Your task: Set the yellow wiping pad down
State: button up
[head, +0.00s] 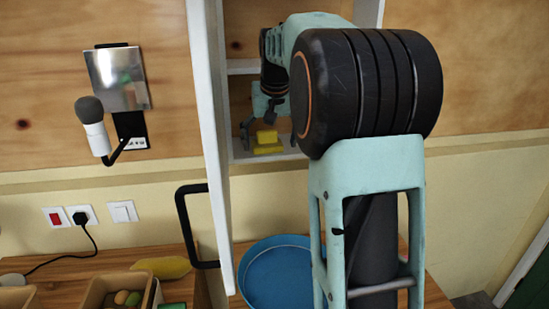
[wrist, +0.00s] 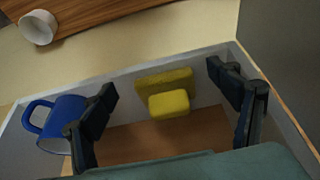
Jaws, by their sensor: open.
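The yellow wiping pad (head: 268,147) rests in the open wall cabinet (head: 243,68), on its lower level. It shows as a wide slab with a smaller yellow block against it. In the wrist view the pad (wrist: 165,80) sits between the two dark fingers of my gripper (wrist: 160,79), with clear gaps on both sides. My gripper is open and not touching the pad. In the head view my arm reaches into the cabinet and hides its right part.
A blue mug (wrist: 65,118) stands close beside the left finger. The white cabinet door (head: 208,125) with a black handle (head: 183,225) hangs open at left. A blue round tray (head: 277,275) is on the counter below. A white cup (wrist: 38,27) is farther off.

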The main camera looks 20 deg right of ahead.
jog(key=s+a+b, duration=0.1)
jog(key=s, duration=0.5)
jog(key=shift+s+a+b, duration=0.2)
jog(key=shift+s+b, duration=0.1)
jog(key=shift+s, duration=0.05)
